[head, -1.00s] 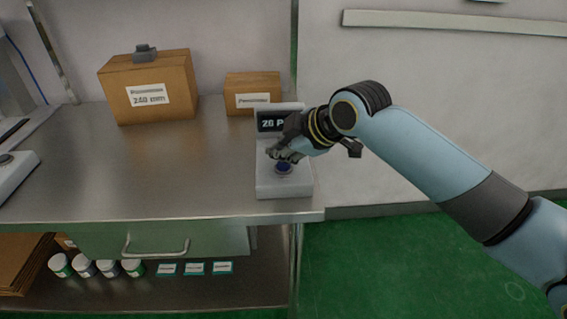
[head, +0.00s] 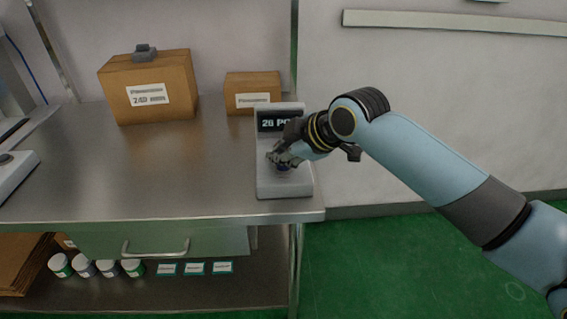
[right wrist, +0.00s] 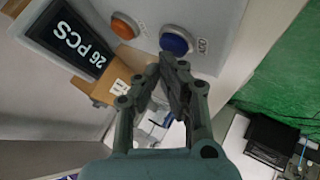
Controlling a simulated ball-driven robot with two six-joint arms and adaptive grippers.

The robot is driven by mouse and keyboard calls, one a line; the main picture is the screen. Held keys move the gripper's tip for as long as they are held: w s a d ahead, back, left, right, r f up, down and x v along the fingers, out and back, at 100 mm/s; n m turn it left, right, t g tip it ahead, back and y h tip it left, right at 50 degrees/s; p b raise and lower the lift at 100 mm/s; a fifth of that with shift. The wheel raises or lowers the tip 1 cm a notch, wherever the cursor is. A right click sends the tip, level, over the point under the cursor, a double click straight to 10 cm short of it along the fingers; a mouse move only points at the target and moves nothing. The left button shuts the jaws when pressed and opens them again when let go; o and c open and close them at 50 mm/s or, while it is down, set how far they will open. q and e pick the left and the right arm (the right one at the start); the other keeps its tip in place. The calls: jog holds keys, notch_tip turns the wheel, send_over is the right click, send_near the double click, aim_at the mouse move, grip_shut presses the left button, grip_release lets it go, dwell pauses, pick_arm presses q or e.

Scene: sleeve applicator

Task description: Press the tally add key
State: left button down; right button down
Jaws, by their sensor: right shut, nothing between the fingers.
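The tally unit (head: 284,187) is a light grey box at the right front of the steel bench, with a dark display (right wrist: 68,38) reading "26 PCS". In the right wrist view it carries a blue round key (right wrist: 176,41), with a short label beside it that looks like "ADD", and an orange round key (right wrist: 125,26). My right gripper (head: 276,160) is shut and empty over the unit. Its fingertips (right wrist: 166,62) appear close to the blue key; contact cannot be told. In the head view the gripper hides most of the blue key (head: 284,167). My left gripper is not in view.
Two cardboard boxes stand at the back of the steel bench (head: 130,185), a large one (head: 175,90) and a small one (head: 253,92). White jars (head: 108,267) sit on the lower shelf. The bench's middle is clear.

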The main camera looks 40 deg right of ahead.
aim_at(281, 165)
jog(key=shift+f, duration=0.35)
dwell(0.5)
jog(key=shift+r+p, duration=0.9)
notch_tip(281, 165, up, 5)
jog(key=p, duration=0.5)
dwell(0.5)
